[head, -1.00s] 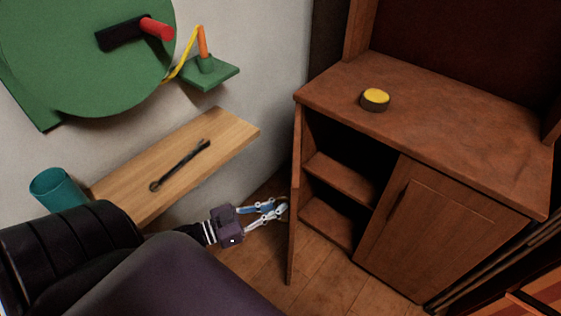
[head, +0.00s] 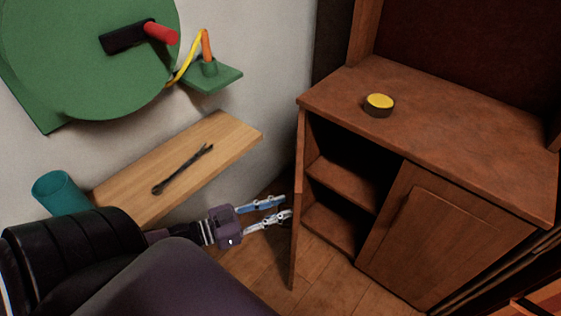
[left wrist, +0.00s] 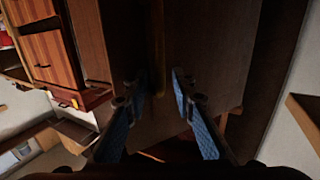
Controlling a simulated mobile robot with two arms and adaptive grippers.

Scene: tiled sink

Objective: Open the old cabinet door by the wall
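The brown wooden cabinet (head: 435,125) stands by the wall. Its left door (head: 298,220) is swung wide open, seen nearly edge-on, and the dark shelves inside show. Its right door (head: 430,235) is shut. My left gripper (head: 286,206) is at the outer side of the open door, its fingers spread apart. In the left wrist view, the fingers of my left gripper (left wrist: 158,80) are apart, with a slim upright handle (left wrist: 158,45) on the door panel (left wrist: 205,45) between them. I cannot tell whether either finger touches it. My right gripper is not in view.
A wooden wall shelf (head: 225,135) with a dark tool (head: 183,169) is left of the door. A teal cup (head: 60,192) is at its left end. A green disc (head: 85,50) hangs above. A yellow-topped round tin (head: 379,104) sits on the cabinet.

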